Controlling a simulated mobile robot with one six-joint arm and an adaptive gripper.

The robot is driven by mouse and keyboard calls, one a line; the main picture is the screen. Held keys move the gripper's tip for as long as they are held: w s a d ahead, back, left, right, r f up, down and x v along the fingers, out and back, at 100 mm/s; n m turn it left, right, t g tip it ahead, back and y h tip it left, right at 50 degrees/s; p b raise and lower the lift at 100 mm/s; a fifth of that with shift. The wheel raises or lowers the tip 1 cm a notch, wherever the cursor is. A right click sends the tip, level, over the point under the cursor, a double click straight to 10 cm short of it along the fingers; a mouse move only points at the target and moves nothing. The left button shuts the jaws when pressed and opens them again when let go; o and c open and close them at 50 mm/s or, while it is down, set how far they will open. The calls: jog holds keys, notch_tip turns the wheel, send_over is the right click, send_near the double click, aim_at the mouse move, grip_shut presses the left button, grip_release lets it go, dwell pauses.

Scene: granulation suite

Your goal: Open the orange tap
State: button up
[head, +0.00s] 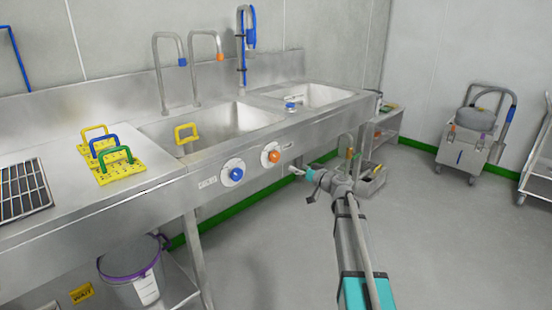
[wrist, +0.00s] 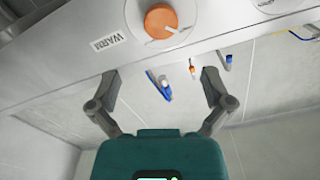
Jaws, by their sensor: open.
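The orange tap (head: 271,155) is a round orange knob on a white disc, set in the steel front panel of the sink unit. It also shows large at the top of the wrist view (wrist: 160,20), beside a label reading "WARM". My gripper (head: 293,170) is just right of and below the orange knob in the head view, and apart from it. In the wrist view my gripper (wrist: 162,78) has its two fingers spread wide with nothing between them, and the knob lies beyond the fingertips.
A blue knob (head: 233,172) sits left of the orange one on the panel. Spouts with blue (head: 182,62) and orange (head: 220,57) tips stand behind the basin. The floor right of the sink is largely clear.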

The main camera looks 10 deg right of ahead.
aim_at(277, 158)
jog(key=x, duration=1.2)
jog(key=shift+w+a, duration=0.1)
jog(key=c, duration=1.1)
